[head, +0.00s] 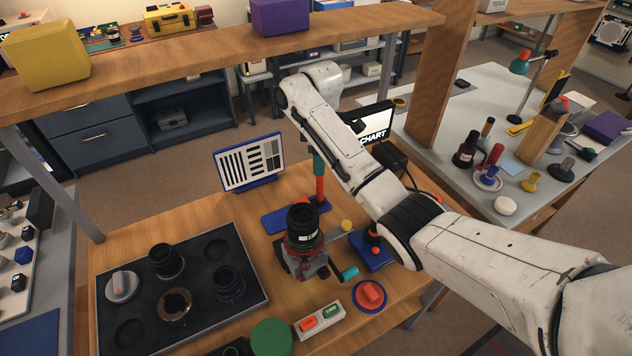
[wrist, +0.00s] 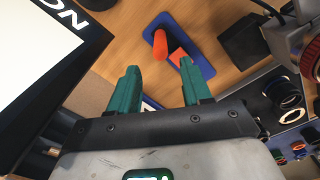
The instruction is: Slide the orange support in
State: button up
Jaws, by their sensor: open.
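The orange support (head: 320,190) stands as a short post on a blue base (head: 280,220) behind the lens. In the wrist view it appears as a rounded orange piece (wrist: 161,47) with a flat orange piece beside it, over the blue base (wrist: 158,25). My gripper (wrist: 165,75) has two teal fingers spread apart with nothing between them. The orange pieces lie beyond the fingertips. In the head view a teal finger shows just above the orange post; my arm hides most of the gripper. A black lens (head: 304,222) stands upright in a clamp with a red band.
A striped test chart (head: 249,162) stands behind left. A dark tray (head: 120,257) with lens parts fills the left. A red knob (head: 370,294), button box (head: 319,320) and green disc (head: 271,338) lie in front. A screen (wrist: 40,55) is close left of my gripper.

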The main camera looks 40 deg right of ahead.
aim_at(320, 187)
notch_tip(320, 187, down, 10)
jog(key=shift+f+p, duration=0.25)
jog(key=shift+p, duration=0.05)
jog(key=shift+c, duration=0.2)
grip_shut()
dwell(0.4)
